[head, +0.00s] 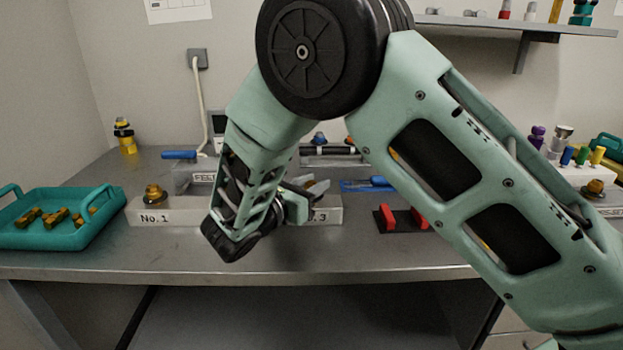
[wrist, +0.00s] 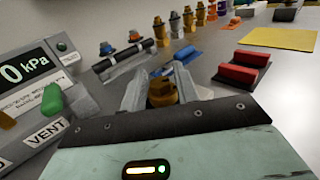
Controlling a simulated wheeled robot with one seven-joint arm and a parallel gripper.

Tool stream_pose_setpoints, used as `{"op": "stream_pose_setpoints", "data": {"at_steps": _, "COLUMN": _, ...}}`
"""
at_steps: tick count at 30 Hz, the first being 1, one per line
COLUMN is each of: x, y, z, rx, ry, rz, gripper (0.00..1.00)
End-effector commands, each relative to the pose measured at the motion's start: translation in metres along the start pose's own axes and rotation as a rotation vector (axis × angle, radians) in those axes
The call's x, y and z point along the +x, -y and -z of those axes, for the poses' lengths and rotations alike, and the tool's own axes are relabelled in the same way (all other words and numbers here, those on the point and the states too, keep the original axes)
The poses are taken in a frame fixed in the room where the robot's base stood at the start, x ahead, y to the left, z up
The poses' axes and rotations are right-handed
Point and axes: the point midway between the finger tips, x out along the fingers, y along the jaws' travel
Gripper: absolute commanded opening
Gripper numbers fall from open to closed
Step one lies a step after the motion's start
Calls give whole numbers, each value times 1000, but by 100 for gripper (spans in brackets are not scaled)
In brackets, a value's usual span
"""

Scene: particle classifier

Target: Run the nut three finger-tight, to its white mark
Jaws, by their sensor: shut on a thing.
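My gripper (head: 303,196) is at the right end of the long grey block, by the label ending in "3" (head: 322,216). In the wrist view my gripper (wrist: 160,88) has its two fingers closed on a brass nut (wrist: 162,93), nut three by its place. My arm hides the middle of the block, and the nut is hidden in the head view. I cannot make out the white mark in either view. Another brass nut (head: 154,193) sits on the block (head: 165,212) above the "No.1" label.
A teal tray (head: 60,240) with brass fittings stands at the left. A pressure gauge box with a kPa display (wrist: 35,80) and green knob is close on the left in the wrist view. Red blocks on a black base (wrist: 243,72) stand at the right.

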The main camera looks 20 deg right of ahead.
Motion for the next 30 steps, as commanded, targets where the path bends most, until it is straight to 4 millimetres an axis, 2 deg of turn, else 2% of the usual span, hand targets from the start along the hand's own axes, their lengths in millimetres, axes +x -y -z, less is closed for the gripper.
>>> {"op": "stream_pose_setpoints", "data": {"at_steps": 7, "x": 1, "y": -1, "z": -3, "rx": 4, "ry": 5, "rz": 64, "gripper": 8}}
{"op": "stream_pose_setpoints", "data": {"at_steps": 21, "x": 2, "y": -1, "z": -4, "rx": 6, "ry": 8, "rz": 76, "gripper": 8}}
{"op": "stream_pose_setpoints", "data": {"at_steps": 22, "x": 2, "y": -1, "z": -4, "rx": 6, "ry": 8, "rz": 76, "gripper": 36}}
{"op": "stream_pose_setpoints", "data": {"at_steps": 23, "x": 2, "y": -1, "z": -4, "rx": 6, "ry": 8, "rz": 76, "gripper": 42}}
{"op": "stream_pose_setpoints", "data": {"at_steps": 30, "x": 1, "y": 0, "z": -2, "rx": 4, "ry": 4, "rz": 75, "gripper": 42}}
